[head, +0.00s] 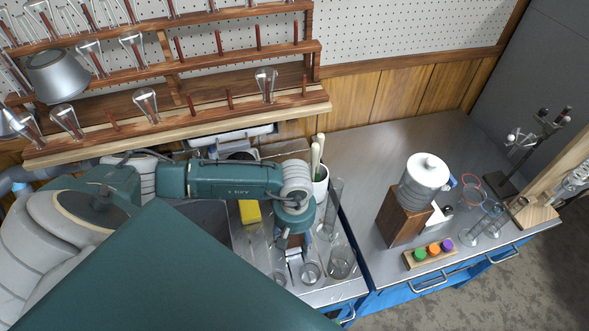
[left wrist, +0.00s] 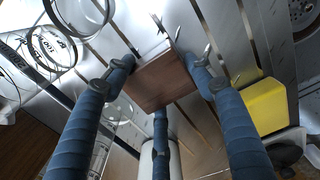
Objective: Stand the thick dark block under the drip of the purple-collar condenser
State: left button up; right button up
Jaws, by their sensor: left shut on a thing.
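My left gripper (head: 291,240) is over the steel drainboard beside the sink in the head view, pointing down. In the left wrist view its blue fingers close around a dark brown wooden block (left wrist: 163,82). The fingers touch its sides. In the head view the gripper mostly hides this block. I cannot tell whether the block still rests on the drainboard. Glassware on a stand (head: 573,183) is at the far right of the bench, cut off by the picture edge. I cannot make out a purple collar on it. My right gripper is not in view.
Glass beakers (head: 341,262) stand close to the gripper, and a yellow sponge (head: 250,211) lies to its left. A white-lidded vessel (head: 426,172) sits on a brown wooden stand (head: 403,221). A rack of coloured caps (head: 431,254) is in front. The bench's middle left is clear.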

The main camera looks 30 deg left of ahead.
pick_arm(q)
jog(key=shift+f, duration=0.2)
jog(key=o, duration=0.9)
jog(key=shift+f, duration=0.1)
jog(key=o, duration=0.4)
jog(key=shift+r, duration=0.2)
